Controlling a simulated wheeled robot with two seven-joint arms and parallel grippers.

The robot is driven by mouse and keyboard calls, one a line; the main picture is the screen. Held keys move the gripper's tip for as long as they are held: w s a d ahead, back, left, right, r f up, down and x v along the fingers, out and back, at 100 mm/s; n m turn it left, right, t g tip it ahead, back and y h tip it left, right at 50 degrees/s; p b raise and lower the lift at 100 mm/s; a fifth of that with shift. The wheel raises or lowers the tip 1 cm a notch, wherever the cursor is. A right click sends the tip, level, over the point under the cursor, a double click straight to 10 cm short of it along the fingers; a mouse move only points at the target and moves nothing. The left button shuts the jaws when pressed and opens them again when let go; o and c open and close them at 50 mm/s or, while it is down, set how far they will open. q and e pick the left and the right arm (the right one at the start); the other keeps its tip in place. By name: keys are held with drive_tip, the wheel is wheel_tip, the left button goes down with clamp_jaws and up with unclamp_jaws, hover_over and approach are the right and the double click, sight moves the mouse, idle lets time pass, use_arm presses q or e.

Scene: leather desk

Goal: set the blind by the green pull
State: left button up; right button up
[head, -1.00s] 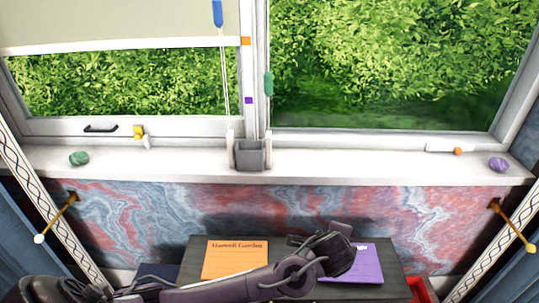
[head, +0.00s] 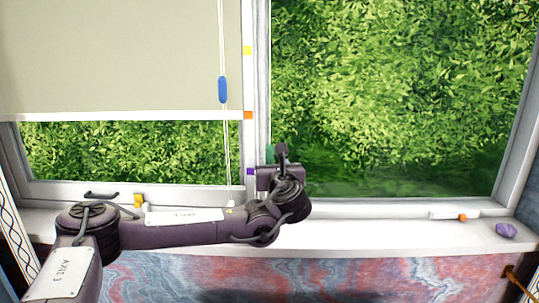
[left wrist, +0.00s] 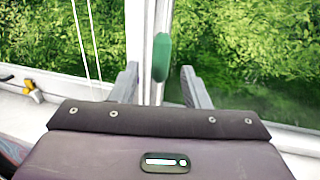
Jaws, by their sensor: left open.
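The cream blind (head: 120,60) covers the upper part of the left window; its bottom edge is level with an orange mark (head: 248,115) on the frame. The green pull (head: 270,153) hangs by the central post, partly hidden by my gripper. It also shows in the left wrist view (left wrist: 161,57), upright between the two spread fingers and apart from both as far as I see. My left gripper (head: 273,167) is open at the pull; its fingers also show in the left wrist view (left wrist: 160,84). My right gripper is out of view.
A blue pull (head: 222,89) hangs on white cords left of the post. Yellow (head: 247,50) and purple (head: 250,171) marks are on the frame. The sill (head: 390,236) holds a purple stone (head: 506,230) at right. A yellow window catch (head: 139,201) is at left.

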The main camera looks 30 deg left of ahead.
sight(270, 155)
use_arm(q)
drive_tip(key=p+x, duration=0.3)
drive_tip(key=x, duration=0.3)
drive_tip(key=shift+w+p, duration=0.1)
drive_tip(key=shift+p, duration=0.2)
drive_tip(key=shift+w+a+f, duration=0.1)
drive_tip(key=shift+w+a, duration=0.2)
drive_tip(key=shift+w, duration=0.05)
drive_tip(key=shift+c, duration=0.3)
clamp_jaws()
